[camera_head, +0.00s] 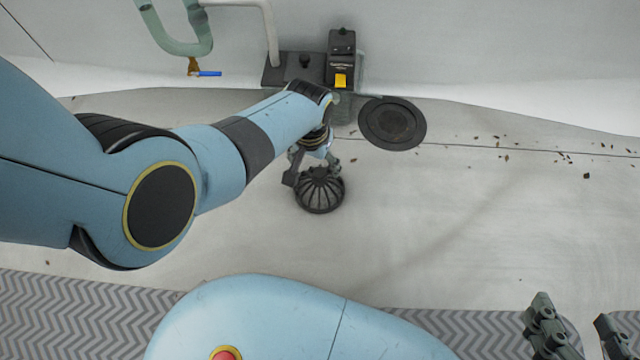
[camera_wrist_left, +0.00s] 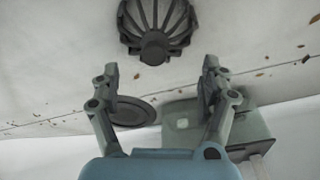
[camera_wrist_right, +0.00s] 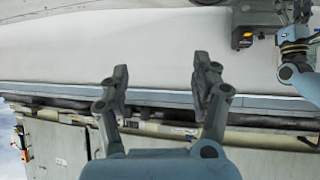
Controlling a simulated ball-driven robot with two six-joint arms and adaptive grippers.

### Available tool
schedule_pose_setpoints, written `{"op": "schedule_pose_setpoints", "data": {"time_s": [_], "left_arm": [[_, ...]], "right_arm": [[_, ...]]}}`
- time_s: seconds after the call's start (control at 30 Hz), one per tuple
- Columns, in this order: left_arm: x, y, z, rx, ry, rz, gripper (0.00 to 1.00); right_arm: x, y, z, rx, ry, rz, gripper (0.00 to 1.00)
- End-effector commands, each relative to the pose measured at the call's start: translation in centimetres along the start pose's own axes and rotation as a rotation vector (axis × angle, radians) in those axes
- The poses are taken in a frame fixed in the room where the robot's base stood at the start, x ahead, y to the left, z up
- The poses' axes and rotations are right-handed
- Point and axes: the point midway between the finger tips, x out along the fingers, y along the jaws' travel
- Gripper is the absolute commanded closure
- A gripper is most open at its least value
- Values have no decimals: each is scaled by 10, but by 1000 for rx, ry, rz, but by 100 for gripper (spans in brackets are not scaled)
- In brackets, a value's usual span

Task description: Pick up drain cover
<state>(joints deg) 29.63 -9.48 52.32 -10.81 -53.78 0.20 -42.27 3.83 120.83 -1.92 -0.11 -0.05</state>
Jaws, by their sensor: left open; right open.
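The drain cover, a dark ribbed dome (camera_head: 320,192), sits on the pale roof floor just below my left gripper in the head view. It also shows at the top of the left wrist view (camera_wrist_left: 155,28), beyond the fingertips. My left gripper (camera_wrist_left: 160,80) is open and empty, with the dome apart from its fingers. In the head view the left gripper (camera_head: 311,165) is partly hidden by its arm. A round dark drain (camera_head: 392,124) lies flat on the floor to the right of the dome. My right gripper (camera_wrist_right: 160,75) is open and empty, at the lower right of the head view (camera_head: 575,335).
A pipe with a blue-handled valve (camera_head: 207,73) is at upper left. Leaf bits (camera_head: 560,155) are scattered at right. A zigzag-patterned mat (camera_head: 70,310) lies in front. The floor right of the dome is mostly clear.

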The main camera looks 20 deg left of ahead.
Motion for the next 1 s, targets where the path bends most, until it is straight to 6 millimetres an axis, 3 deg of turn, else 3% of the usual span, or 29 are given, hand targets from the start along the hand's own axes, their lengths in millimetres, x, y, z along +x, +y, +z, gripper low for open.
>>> {"op": "schedule_pose_setpoints", "data": {"time_s": [0.23,0.37,0.7,1.0], "left_arm": [[9,0,0,0,0,0,21],[11,1,0,0,0,0,21],[23,4,2,0,-1,1,21],[34,6,3,0,-1,0,21]], "right_arm": [[-4,-2,2,-3,74,-2,35],[0,-2,-12,-7,122,-1,35],[12,0,-91,-35,402,-1,35],[5,-1,-163,-61,677,-2,35]]}}
